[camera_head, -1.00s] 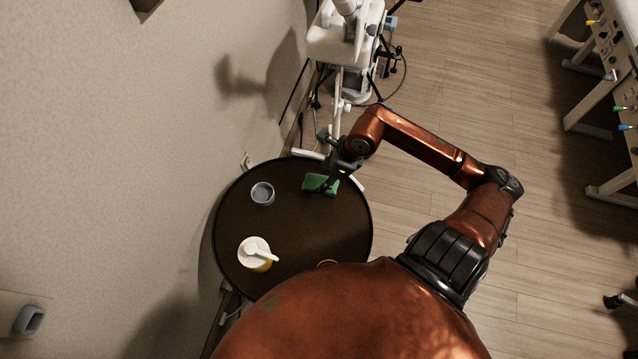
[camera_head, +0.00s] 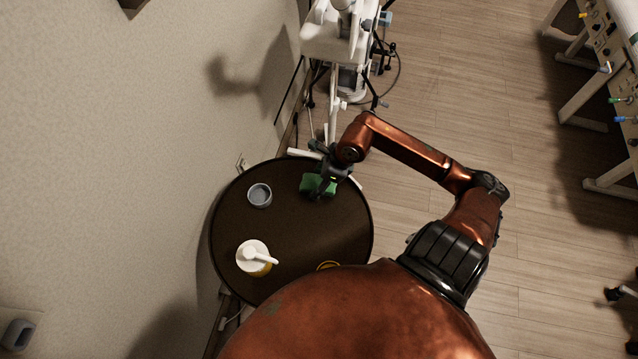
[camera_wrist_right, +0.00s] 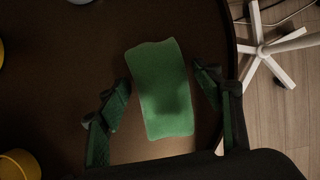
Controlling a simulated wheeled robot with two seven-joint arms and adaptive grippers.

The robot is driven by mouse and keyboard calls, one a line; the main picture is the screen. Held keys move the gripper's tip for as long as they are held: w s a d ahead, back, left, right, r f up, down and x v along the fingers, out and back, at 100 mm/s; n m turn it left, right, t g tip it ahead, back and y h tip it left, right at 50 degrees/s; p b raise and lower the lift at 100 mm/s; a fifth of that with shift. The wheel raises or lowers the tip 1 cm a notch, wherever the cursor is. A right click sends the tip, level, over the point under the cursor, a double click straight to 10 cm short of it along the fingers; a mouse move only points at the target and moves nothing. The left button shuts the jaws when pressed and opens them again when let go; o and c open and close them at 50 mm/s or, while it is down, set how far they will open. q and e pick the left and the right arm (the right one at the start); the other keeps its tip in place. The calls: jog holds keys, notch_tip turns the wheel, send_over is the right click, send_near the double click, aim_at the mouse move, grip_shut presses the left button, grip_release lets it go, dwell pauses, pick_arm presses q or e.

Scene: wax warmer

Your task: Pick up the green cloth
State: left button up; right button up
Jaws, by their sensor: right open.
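The green cloth (camera_head: 311,185) lies on the round dark table (camera_head: 290,235) near its far right edge. In the right wrist view, the cloth (camera_wrist_right: 162,88) is a flat folded rectangle between the two spread fingers of my right gripper (camera_wrist_right: 163,105), with a gap on each side. In the head view, my right gripper (camera_head: 322,188) is over the cloth and hides part of it. It is open and holds nothing. My left gripper is not in view.
On the table stand a grey cup (camera_head: 260,195) and a white-topped pump bottle (camera_head: 253,256). The wall is close on the left, and white equipment (camera_head: 335,40) stands beyond the table.

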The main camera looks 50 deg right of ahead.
jog(key=shift+f, duration=0.2)
jog(key=shift+c, duration=0.4)
jog(key=c, duration=1.1)
